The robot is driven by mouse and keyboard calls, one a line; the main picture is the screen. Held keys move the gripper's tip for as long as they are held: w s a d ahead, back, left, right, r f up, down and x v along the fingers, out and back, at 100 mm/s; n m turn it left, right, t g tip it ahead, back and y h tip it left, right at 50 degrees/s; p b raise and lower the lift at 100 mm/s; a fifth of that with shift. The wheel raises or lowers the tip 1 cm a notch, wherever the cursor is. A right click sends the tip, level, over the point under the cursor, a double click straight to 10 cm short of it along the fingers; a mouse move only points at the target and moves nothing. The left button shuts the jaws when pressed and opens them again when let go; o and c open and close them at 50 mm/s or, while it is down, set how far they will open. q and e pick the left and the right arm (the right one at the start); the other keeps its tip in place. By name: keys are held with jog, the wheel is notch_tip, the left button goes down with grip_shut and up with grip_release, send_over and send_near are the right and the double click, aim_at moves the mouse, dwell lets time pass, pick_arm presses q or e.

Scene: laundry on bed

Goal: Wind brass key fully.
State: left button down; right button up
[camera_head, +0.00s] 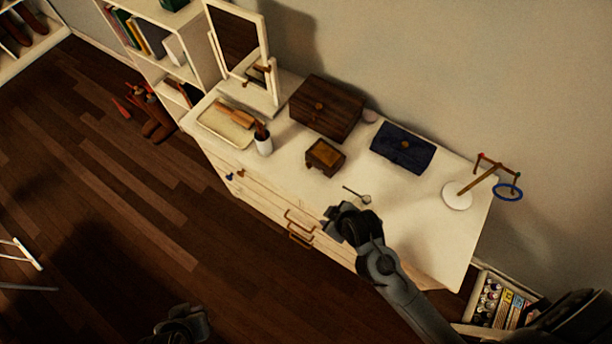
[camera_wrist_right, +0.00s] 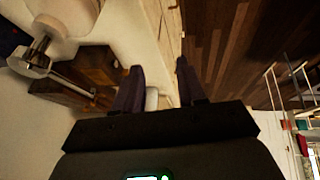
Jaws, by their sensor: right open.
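A small brown wooden box (camera_head: 325,157) with a brass-toned top stands near the middle of the white dresser. A pale metal piece with a rod and round knob (camera_head: 364,199) is on the dresser in front of it; I cannot tell whether this is the brass key. The right wrist view shows the metal piece (camera_wrist_right: 45,42) at upper left, its rod reaching across the wooden box (camera_wrist_right: 68,92). My right gripper (camera_head: 333,222) is over the dresser's front edge, open and empty, its fingers (camera_wrist_right: 157,82) apart from both. My left gripper (camera_head: 190,322) is low over the floor, its jaws unclear.
A large dark wooden box (camera_head: 325,106), a blue box (camera_head: 403,147) and a jewelry stand (camera_head: 457,195) are on the dresser. A mirror (camera_head: 237,45), a tray (camera_head: 222,128) and a white cup (camera_head: 264,146) stand left. The dresser's right front is clear.

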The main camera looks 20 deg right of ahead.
jog(key=w+a+f+n+t+h, duration=0.25)
jog(key=w+f+n, duration=0.25)
jog(key=w, duration=0.3)
jog(key=n+t+h, duration=0.2)
jog(key=n+h, duration=0.3)
jog(key=n, duration=0.3)
send_near(308, 166)
jog(key=b+x, duration=0.1)
jog(key=x, duration=0.6)
jog(key=shift+w+d+f, duration=0.15)
jog(key=shift+w+d, duration=0.05)
jog(key=shift+w, duration=0.05)
grip_shut()
jog(key=shift+s+d+f+m+t+y+b, duration=0.1)
jog(key=shift+s+f+m+t+y+b, duration=0.1)
jog(key=shift+f+m+t+y+b, duration=0.25)
jog(key=shift+r+m+t+b, duration=0.1)
jog(key=shift+m+t+b, duration=0.45)
jog(key=shift+t, duration=0.35)
